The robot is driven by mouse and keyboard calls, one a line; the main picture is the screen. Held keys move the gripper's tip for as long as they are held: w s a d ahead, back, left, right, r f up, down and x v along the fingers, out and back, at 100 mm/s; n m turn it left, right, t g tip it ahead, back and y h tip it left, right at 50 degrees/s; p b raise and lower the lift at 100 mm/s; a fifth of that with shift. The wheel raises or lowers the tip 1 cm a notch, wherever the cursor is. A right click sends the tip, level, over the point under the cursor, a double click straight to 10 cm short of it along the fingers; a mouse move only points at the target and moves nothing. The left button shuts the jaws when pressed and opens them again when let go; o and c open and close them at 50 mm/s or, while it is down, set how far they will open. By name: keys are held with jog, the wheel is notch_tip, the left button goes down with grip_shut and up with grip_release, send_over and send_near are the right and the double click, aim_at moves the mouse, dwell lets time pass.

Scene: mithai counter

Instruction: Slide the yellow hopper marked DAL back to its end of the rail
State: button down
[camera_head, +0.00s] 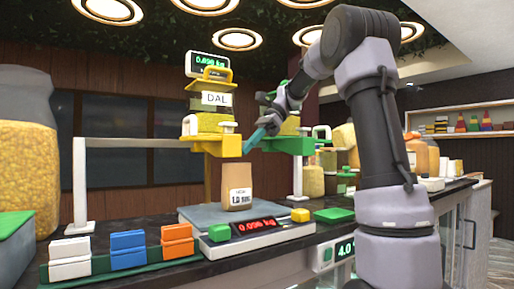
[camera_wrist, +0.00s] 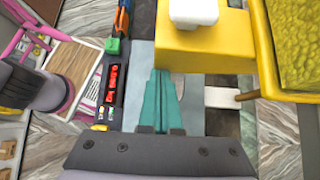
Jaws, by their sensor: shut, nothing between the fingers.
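The yellow hopper marked DAL (camera_head: 212,143) hangs on the white rail (camera_head: 130,142), over the scale and near the green hopper. In the wrist view the yellow hopper (camera_wrist: 205,52) fills the upper right, with a white knob (camera_wrist: 193,12) on its block and grain in its bin. My gripper (camera_head: 248,148) has its teal fingers shut and empty, beside the right side of the yellow hopper's block. In the wrist view the fingers (camera_wrist: 160,78) end close to the block's lower left edge; I cannot tell whether they touch it. The green hopper (camera_head: 285,145) is partly hidden by my gripper.
A brown paper bag (camera_head: 238,187) stands on the scale plate (camera_head: 200,215) below the yellow hopper. The scale's red display (camera_head: 254,226) faces front. White, blue and orange boxes (camera_head: 128,249) line the front left. The rail's left stretch is clear to its post (camera_head: 80,185).

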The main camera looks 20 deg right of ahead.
jog(key=s+a, duration=0.4)
jog(key=a, duration=0.7)
jog(key=s+a, duration=0.3)
jog(key=a, duration=0.9)
jog(key=shift+s+a, duration=0.3)
jog(key=shift+s, duration=0.1)
jog(key=shift+r, duration=0.1)
